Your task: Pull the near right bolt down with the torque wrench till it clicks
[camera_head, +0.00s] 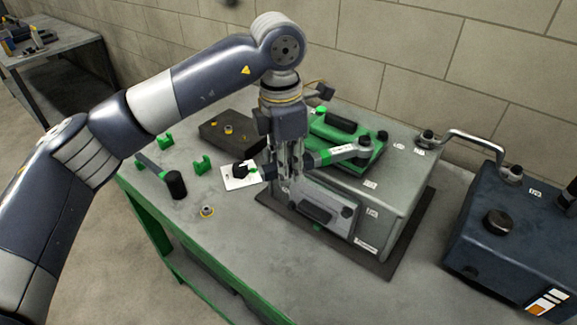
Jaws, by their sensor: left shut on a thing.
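The torque wrench (340,154) lies roughly level across the near side of a green bolted part (350,138) on top of a grey engine block (400,185). It has a grey shaft with green bands and a black grip end (242,171) to the left. Its head (364,149) is at the right of the green part, and the bolt under it is hidden. My left gripper (290,172) points down from above and is shut on the wrench between grip and head. A dark knob-like bolt head (382,136) shows at the green part's right corner. My right gripper is not in view.
A dark tray (215,133), green holders (202,165), a black-ended tool (175,186) and a small ring (207,211) are on the bench at left. A dark blue machine (510,230) stands at right. The front of the bench (270,260) is clear.

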